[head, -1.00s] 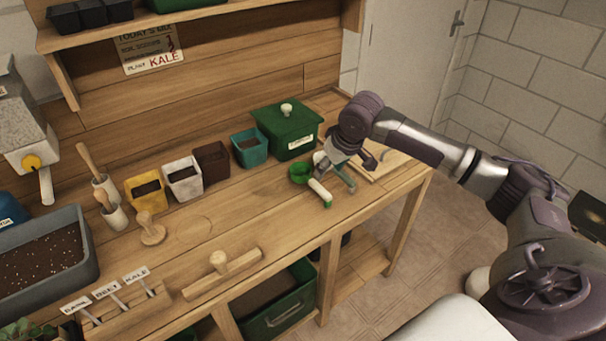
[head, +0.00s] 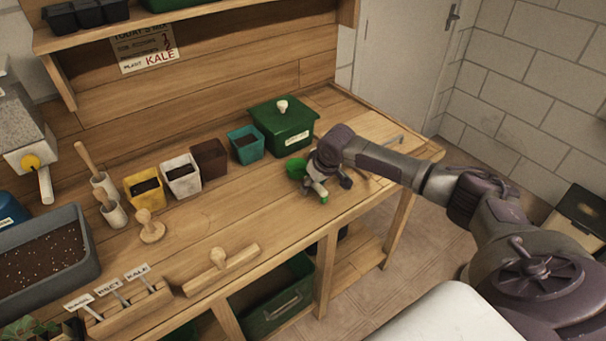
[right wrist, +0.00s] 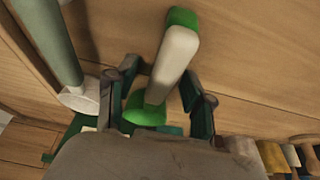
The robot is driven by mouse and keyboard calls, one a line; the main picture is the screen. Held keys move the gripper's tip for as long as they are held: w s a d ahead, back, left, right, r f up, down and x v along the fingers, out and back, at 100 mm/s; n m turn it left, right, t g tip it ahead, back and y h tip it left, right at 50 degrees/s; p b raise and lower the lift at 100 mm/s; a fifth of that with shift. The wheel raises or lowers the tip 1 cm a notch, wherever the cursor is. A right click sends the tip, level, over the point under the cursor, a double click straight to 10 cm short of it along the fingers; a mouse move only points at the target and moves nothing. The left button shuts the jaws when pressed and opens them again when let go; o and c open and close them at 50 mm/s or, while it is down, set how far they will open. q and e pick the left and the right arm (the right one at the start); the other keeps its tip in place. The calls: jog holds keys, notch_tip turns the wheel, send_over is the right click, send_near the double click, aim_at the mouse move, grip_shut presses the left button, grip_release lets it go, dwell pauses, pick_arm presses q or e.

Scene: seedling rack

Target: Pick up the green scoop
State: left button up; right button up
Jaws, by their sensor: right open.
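The green scoop lies on the wooden bench, in front of the dark green lidded box. Its green bowl (head: 296,168) shows just left of my right gripper (head: 322,184) in the head view, which hides part of the handle. In the right wrist view the scoop's white handle (right wrist: 173,62) with its green end runs up the picture, and the green bowl is near my palm. My right gripper (right wrist: 162,88) is open, with one finger on each side of the scoop. I cannot tell whether the fingers touch it. My left gripper is not in view.
A grey-green tool (right wrist: 48,40) with a whitish end lies left of the scoop in the right wrist view. The lidded green box (head: 283,125) and a teal pot (head: 245,145) stand behind. A wooden tamper (head: 222,266) lies front left. The bench between is mostly clear.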

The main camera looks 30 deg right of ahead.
jog(key=shift+s, duration=0.1)
jog(key=shift+c, duration=1.4)
grip_shut()
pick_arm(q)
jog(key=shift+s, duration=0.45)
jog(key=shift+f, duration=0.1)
pick_arm(e)
jog(key=shift+r, duration=0.15)
jog(key=shift+r, duration=0.55)
notch_tip(320, 180, up, 3)
jog(key=shift+f+b, duration=0.1)
jog(key=shift+b, duration=0.45)
jog(key=s+d+r+b, duration=0.2)
jog(key=s+d+r, duration=0.3)
jog(key=d, duration=0.5)
jog(key=shift+v, duration=1.1)
jog(key=shift+c, duration=1.9)
grip_release()
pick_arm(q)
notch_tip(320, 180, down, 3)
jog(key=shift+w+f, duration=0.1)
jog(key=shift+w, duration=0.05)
pick_arm(e)
grip_shut()
